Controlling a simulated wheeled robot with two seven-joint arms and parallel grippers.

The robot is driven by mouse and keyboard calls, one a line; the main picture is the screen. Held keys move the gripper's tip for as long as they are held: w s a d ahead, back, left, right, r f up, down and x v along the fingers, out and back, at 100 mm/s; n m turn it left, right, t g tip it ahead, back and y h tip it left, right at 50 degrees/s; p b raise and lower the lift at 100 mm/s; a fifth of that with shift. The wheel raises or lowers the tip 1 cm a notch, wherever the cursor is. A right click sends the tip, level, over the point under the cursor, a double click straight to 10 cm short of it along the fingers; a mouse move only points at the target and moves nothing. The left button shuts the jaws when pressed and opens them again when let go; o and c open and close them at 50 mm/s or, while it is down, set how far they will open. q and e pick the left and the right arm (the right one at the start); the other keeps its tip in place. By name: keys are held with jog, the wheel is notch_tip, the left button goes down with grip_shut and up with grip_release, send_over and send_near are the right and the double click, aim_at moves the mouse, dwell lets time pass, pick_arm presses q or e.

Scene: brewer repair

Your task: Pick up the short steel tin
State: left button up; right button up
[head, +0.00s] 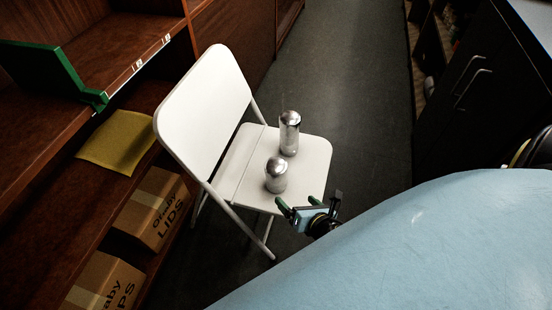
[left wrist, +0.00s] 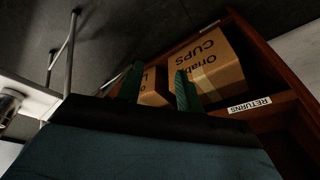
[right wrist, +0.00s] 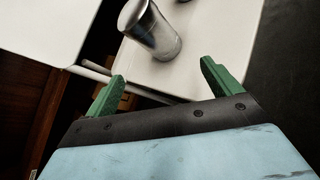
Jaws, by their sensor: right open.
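The short steel tin (head: 276,175), shiny with a domed top, stands on the seat of a white folding chair (head: 313,170). A taller steel tin (head: 289,133) stands just behind it. My right gripper (head: 306,203) is open and empty near the seat's front edge, short of the tins. In the right wrist view a steel tin (right wrist: 155,32), apparently the short one, lies ahead of the open fingers (right wrist: 163,82), not touching them. My left gripper (left wrist: 160,84) shows only in its own wrist view, fingers apart and empty, facing boxes.
The chair's backrest (head: 205,100) rises left of the tins. Wooden shelving on the left holds cardboard boxes (head: 152,207), a yellow cloth (head: 118,142) and a green bracket (head: 60,78). Dark cabinets (head: 475,90) stand at right. The floor aisle (head: 350,70) behind the chair is clear.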

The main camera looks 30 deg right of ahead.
aim_at(281, 174)
pick_arm(q)
jog(key=b+v, duration=0.4)
jog(key=v, duration=0.2)
pick_arm(e)
jog(key=w+n, duration=0.1)
jog(key=w, duration=0.1)
jog(key=w+r+n+t, duration=0.1)
jog(key=w+n, duration=0.1)
jog(key=w, duration=0.1)
jog(key=w+d+n+t, duration=0.1)
jog(key=w+n, duration=0.1)
jog(key=w, duration=0.1)
jog(key=shift+w+r, duration=0.15)
jog(key=shift+r, duration=0.2)
jog(key=shift+x, duration=0.85)
jog(key=b+x, duration=0.2)
jog(key=x, duration=0.3)
jog(key=shift+w, duration=0.3)
pick_arm(q)
jog(key=w+d+r+t+h, duration=0.2)
jog(key=w+d+r+t, duration=0.2)
jog(key=w+t, duration=0.3)
jog(key=w+r, duration=0.1)
jog(key=w, duration=0.2)
jog(key=shift+d+t, duration=0.2)
jog(key=shift+t, duration=0.1)
pick_arm(e)
jog(key=shift+c, duration=0.4)
jog(key=c, duration=1.1)
